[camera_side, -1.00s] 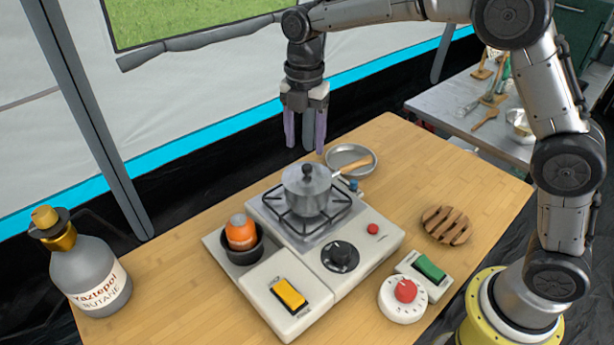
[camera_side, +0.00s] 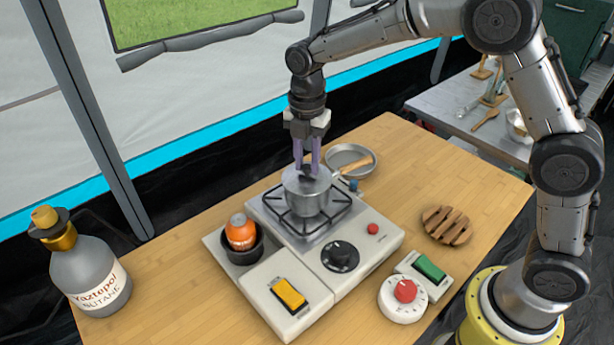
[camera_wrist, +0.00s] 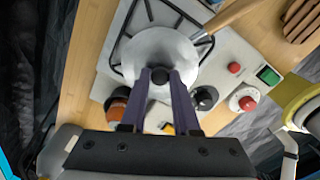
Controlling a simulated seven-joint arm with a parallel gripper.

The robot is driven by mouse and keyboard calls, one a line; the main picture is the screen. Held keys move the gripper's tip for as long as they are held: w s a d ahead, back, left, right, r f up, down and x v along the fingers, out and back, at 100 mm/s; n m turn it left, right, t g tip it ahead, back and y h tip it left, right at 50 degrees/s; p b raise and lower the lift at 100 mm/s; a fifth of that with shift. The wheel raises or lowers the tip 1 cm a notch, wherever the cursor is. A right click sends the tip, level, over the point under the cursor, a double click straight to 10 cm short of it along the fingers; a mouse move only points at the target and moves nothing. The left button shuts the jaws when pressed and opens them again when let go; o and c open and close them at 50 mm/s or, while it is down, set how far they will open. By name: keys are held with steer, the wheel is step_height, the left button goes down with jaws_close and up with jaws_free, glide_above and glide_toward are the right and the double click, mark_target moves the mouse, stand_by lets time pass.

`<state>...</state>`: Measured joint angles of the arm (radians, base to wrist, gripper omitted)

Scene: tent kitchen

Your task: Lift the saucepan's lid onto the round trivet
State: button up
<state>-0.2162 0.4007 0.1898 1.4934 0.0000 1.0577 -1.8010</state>
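The grey metal saucepan (camera_side: 307,200) stands on the stove's burner grate, its wooden handle (camera_side: 356,166) pointing back right. Its metal lid (camera_side: 291,178) sits on it and looks level. The lid's dark knob (camera_wrist: 160,75) shows between my fingertips in the wrist view. My gripper (camera_side: 307,171) is above the lid, pointing down, with its purple fingers drawn in on both sides of the knob; they look shut on it. The fingers partly hide the knob in the side view. The round slatted wooden trivet (camera_side: 446,225) lies bare on the table, right of the stove; it also shows in the wrist view (camera_wrist: 301,20).
The stove (camera_side: 365,250) has a black dial and a red button. An orange object (camera_side: 240,232) sits in a dark cup at its left. A shallow metal dish (camera_side: 345,155) lies behind the saucepan handle. A timer (camera_side: 402,305) and green-switch box (camera_side: 428,270) stand before the trivet. A butane bottle (camera_side: 90,280) stands left.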

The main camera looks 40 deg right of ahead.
jaws_close()
